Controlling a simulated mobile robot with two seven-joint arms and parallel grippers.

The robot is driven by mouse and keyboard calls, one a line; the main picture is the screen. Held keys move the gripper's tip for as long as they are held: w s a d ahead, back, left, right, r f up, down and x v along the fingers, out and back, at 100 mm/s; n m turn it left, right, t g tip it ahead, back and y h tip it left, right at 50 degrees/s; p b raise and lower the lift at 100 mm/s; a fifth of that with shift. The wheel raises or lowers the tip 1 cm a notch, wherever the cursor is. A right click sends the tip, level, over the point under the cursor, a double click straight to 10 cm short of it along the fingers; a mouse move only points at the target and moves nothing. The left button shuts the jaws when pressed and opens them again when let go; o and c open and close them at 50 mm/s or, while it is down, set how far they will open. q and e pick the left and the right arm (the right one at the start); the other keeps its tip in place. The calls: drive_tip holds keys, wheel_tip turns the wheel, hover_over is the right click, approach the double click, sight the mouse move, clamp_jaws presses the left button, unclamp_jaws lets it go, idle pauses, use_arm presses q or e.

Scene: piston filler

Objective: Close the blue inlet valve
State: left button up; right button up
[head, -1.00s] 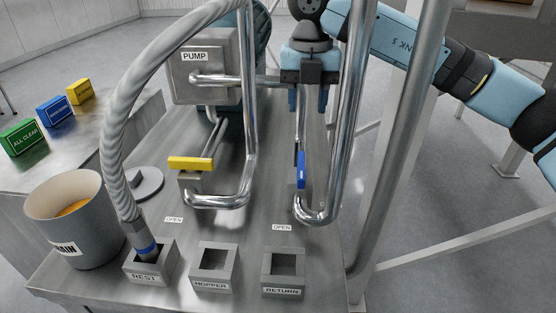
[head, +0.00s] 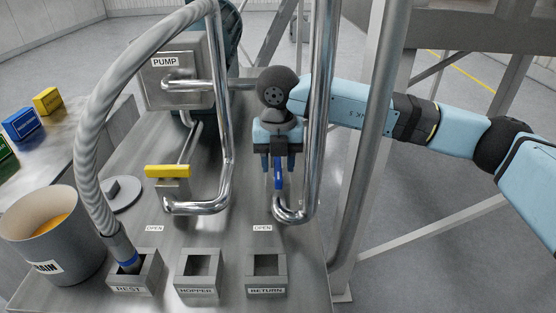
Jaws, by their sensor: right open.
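The blue inlet valve handle (head: 279,175) shows as a short upright blue lever on the right pipe run, above the pipe's lower bend (head: 290,214). My right gripper (head: 278,170) points down over it, with one finger on each side of the handle. The jaws are open, and I cannot tell whether either finger touches the handle. The palm hides the handle's upper part and the valve body. An "OPEN" label (head: 262,228) lies on the table below the valve. My left gripper is not in view.
A yellow valve handle (head: 167,171) sits left on the pump's pipe. Upright pipes (head: 321,110) and a frame post (head: 366,150) stand close right of my gripper. Sockets marked REST, HOPPER (head: 198,292) and RETURN (head: 266,291) line the front. A drain bucket (head: 50,240) stands at left.

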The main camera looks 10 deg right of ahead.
drive_tip(key=shift+f, duration=0.3)
clamp_jaws()
